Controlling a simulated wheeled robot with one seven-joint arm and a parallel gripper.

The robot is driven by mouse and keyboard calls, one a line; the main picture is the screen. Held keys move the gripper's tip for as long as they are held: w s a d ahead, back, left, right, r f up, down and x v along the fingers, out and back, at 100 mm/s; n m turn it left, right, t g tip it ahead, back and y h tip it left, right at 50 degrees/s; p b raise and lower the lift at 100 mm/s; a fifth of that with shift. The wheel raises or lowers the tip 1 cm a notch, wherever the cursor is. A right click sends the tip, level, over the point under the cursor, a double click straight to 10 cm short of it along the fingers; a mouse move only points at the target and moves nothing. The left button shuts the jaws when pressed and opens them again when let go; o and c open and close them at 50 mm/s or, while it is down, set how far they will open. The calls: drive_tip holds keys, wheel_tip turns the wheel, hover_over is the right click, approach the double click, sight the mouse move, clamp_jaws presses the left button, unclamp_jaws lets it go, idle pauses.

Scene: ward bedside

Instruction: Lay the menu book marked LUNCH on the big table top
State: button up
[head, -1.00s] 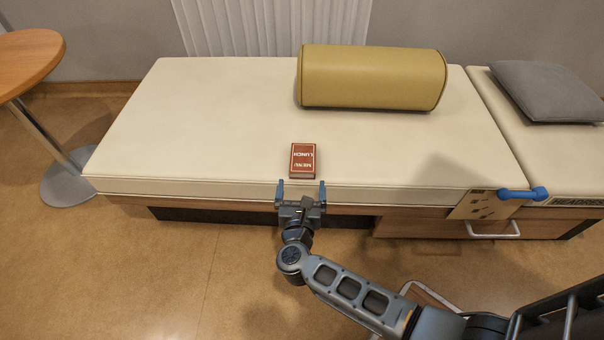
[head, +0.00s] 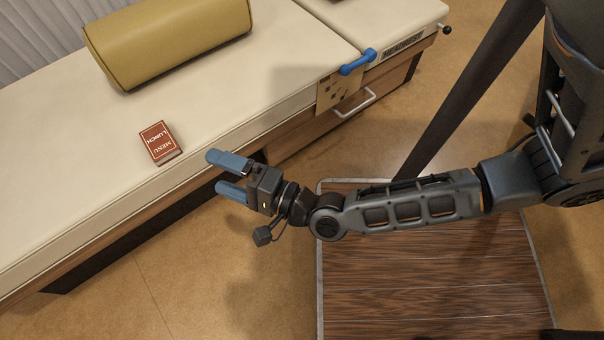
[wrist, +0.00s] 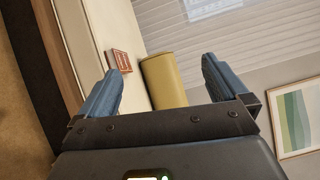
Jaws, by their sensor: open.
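The red menu book marked LUNCH (head: 159,143) lies flat on the cream couch top near its front edge in the head view. It also shows in the wrist view (wrist: 120,62), beyond the left finger. My gripper (head: 222,177) is open and empty, at the couch's front edge, to the right of the book and apart from it. In the wrist view its two blue fingers (wrist: 163,85) stand wide apart with nothing between them close by. The big table top is not in view now.
A mustard bolster (head: 170,40) lies on the couch (head: 60,205) behind the book. A blue handle (head: 357,62) and a panel (head: 340,92) are at the couch's front side. A wood-patterned platform (head: 430,275) is below my arm. Open floor (head: 180,285) lies in front of the couch.

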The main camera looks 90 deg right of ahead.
drive_tip(key=s+a+r+n+g+y, duration=0.1)
drive_tip(key=s+a+r+n+y, duration=0.2)
drive_tip(key=s+r+n, duration=0.3)
drive_tip(key=s+a+r+n+g+y, duration=0.1)
drive_tip(key=s+a+r+n+y, duration=0.2)
drive_tip(key=n, duration=1.4)
drive_tip(key=s+a+r, duration=0.1)
drive_tip(key=s+r, duration=0.3)
drive_tip(key=s, duration=0.1)
drive_tip(key=shift+s+a+r+n+g, duration=0.15)
drive_tip(key=shift+n+g, duration=0.15)
